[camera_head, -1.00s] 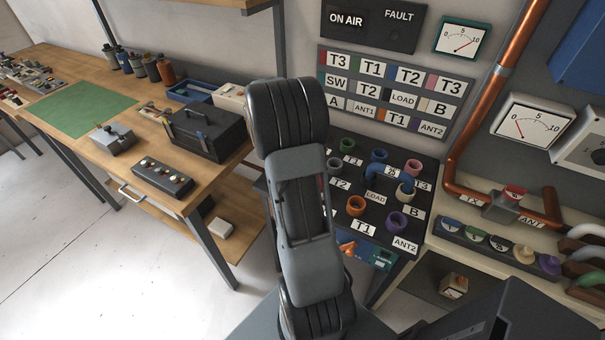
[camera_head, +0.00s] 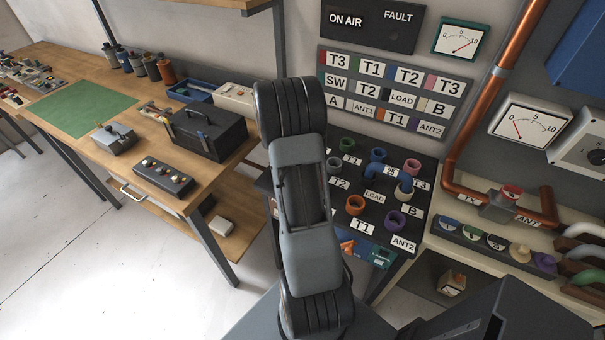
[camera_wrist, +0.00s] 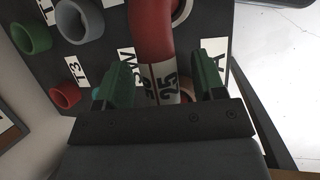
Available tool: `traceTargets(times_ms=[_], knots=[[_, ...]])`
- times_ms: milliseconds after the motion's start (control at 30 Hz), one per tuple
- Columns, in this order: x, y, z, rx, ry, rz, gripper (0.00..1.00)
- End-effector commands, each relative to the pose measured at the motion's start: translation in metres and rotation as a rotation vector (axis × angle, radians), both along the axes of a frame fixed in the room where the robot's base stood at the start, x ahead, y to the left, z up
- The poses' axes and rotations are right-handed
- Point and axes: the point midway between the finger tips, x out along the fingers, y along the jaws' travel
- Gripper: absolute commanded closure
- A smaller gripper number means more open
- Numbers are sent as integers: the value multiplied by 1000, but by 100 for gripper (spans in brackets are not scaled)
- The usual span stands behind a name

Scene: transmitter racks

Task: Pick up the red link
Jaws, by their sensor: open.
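The red link (camera_wrist: 152,32) is a thick curved red tube with a white printed label, seen in the wrist view at top centre. My gripper (camera_wrist: 165,82) has two green fingers, one on each side of the link's labelled part. The fingers are open, with a gap visible between them and the link. In the head view my arm stands in front of part of the socket panel (camera_head: 375,226); the red link and my gripper are hidden there.
In the wrist view, a green socket (camera_wrist: 31,37), a grey socket (camera_wrist: 80,20) and a pink-red socket (camera_wrist: 66,95) stand left of the link. In the head view a blue link (camera_head: 404,183) sits on the panel. A workbench (camera_head: 75,142) stands at left.

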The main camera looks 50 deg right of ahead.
Motion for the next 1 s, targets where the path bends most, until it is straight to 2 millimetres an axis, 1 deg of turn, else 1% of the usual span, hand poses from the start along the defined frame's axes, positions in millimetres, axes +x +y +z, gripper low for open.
traceTargets(times_ms=[867,1000], knots=[[0,0,-5,0,0,0,37],[0,0,-5,0,0,0,50]])
